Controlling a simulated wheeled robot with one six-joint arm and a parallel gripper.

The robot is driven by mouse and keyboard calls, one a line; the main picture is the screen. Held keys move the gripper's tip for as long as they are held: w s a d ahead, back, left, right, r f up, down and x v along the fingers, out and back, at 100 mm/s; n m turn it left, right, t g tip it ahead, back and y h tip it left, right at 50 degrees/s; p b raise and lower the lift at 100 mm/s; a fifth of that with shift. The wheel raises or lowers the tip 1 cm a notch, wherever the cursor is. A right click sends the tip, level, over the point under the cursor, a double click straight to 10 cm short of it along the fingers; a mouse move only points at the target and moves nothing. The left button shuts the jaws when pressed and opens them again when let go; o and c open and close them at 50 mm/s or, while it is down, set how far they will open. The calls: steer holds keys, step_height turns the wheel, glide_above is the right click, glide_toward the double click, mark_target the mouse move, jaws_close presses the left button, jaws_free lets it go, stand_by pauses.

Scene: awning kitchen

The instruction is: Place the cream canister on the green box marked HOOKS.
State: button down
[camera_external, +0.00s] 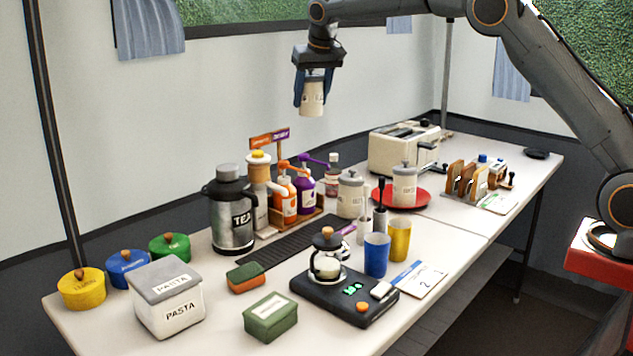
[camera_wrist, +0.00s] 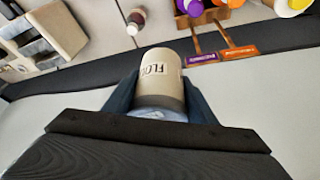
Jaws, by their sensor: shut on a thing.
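My gripper (camera_external: 312,108) is raised high above the back of the table, near the wall. It is shut on a cream canister (camera_external: 312,92), with a finger on either side. In the wrist view the cream canister (camera_wrist: 160,78) shows part of a dark label that starts "FLO", between the two dark fingers of my gripper (camera_wrist: 160,92). The green box (camera_external: 270,317) sits at the table's front edge, far below and to the left of the gripper.
A PASTA canister (camera_external: 168,305), a green-and-orange sponge (camera_external: 246,278) and a black scale (camera_external: 345,297) with a glass pot surround the box. Syrup bottles (camera_external: 285,198), a TEA urn (camera_external: 232,212) and two other lidded canisters (camera_external: 351,195) stand behind. A toaster (camera_external: 403,148) is farther back.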

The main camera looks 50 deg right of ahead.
steer(key=s+a+n+y+p, duration=0.1)
steer(key=s+a+n+p, duration=0.3)
steer(key=a, duration=1.3)
steer(key=n+y+p, duration=0.3)
steer(key=n+p, duration=0.4)
steer(key=p, duration=0.2)
glide_above(271, 307)
step_height(271, 307, down, 21)
steer(key=shift+f, duration=0.1)
steer(key=shift+f+b, duration=0.15)
steer(key=shift+b, duration=0.2)
steer(key=c, duration=0.8)
jaws_free()
steer(key=shift+o, duration=0.2)
